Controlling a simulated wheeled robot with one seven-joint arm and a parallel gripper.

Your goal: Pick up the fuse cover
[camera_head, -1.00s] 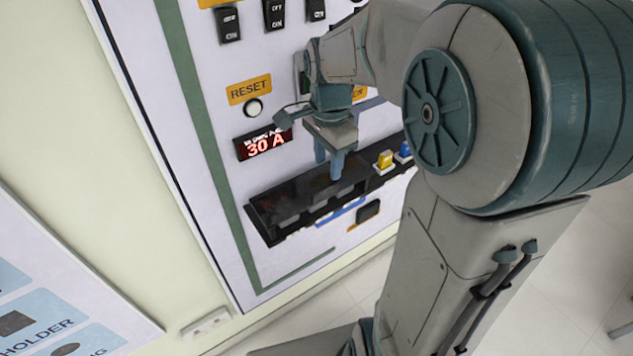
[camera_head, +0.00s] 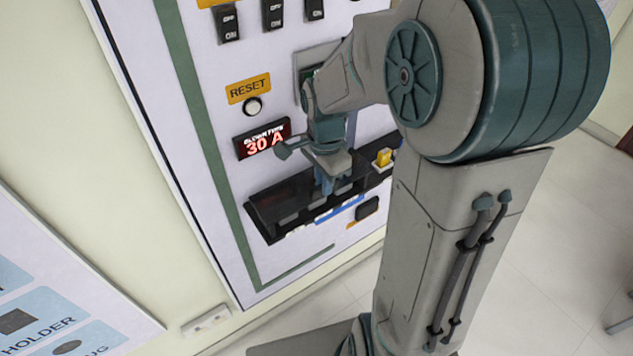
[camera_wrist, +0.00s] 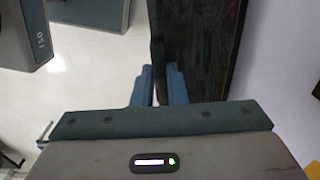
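The fuse cover seems to be the long dark, glossy piece (camera_head: 262,211) low on the white panel in the head view; I cannot tell cover from holder for sure. In the wrist view a dark slab (camera_wrist: 212,45) stands at the right of the fingers. My gripper (camera_head: 324,184) points down at the middle of the dark piece. Its two blue fingers (camera_wrist: 159,82) stand a little apart, with the slab's dark edge between or behind them. Whether they touch it is unclear. My gripper and arm hide part of the dark piece.
A red 30 A display (camera_head: 263,140), a RESET button (camera_head: 252,106) and black switches (camera_head: 272,15) are above. A yellow button (camera_head: 383,158) is at the right and a dark switch (camera_head: 367,208) below.

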